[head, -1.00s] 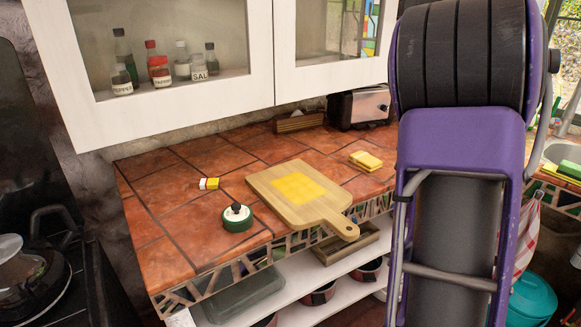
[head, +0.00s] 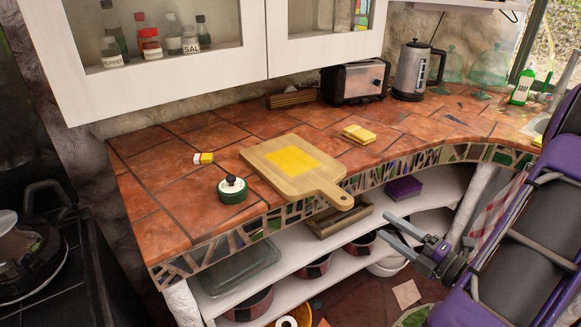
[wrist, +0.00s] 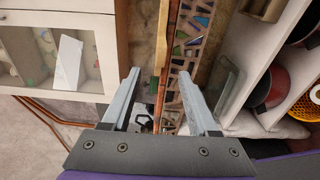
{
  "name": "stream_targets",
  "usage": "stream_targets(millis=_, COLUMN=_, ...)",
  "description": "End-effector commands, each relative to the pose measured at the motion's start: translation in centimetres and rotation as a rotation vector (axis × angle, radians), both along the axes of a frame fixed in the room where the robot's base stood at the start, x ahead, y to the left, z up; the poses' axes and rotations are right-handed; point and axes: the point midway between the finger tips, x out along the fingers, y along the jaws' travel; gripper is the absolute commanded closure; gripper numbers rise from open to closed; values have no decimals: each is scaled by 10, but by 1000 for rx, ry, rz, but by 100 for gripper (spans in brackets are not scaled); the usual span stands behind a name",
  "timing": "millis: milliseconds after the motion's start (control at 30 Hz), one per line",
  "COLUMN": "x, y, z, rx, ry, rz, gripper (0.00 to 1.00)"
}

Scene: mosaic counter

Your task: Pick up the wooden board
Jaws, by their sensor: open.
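The wooden board (head: 262,168) lies flat on the tiled counter, with a yellow square patch on its top. Its handle (head: 338,199) points to the front right and sticks out past the counter's front edge. My gripper (head: 387,228) is open and empty, in front of the counter, right of the handle and a little lower in the head view, apart from it. In the wrist view the open fingers (wrist: 160,73) show the counter edge between them. A thin tan strip there (wrist: 162,38) looks like the board seen edge-on.
A green round container (head: 233,193) stands left of the board, a small yellow-and-white item (head: 203,158) behind it. Yellow sponges (head: 359,134) lie to the right. A toaster (head: 355,84) and kettle (head: 412,72) stand behind. Open shelves with a wooden tray (head: 338,217) lie below the counter.

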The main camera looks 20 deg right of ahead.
Motion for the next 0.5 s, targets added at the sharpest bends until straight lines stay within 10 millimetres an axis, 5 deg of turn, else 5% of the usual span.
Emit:
stream_targets(millis=167, x=16, y=8, z=0, rx=22, ry=-5, rz=-6, gripper=40)
stream_targets(millis=500, x=85, y=35, z=0, rx=16, ry=-5, rz=-4, gripper=40)
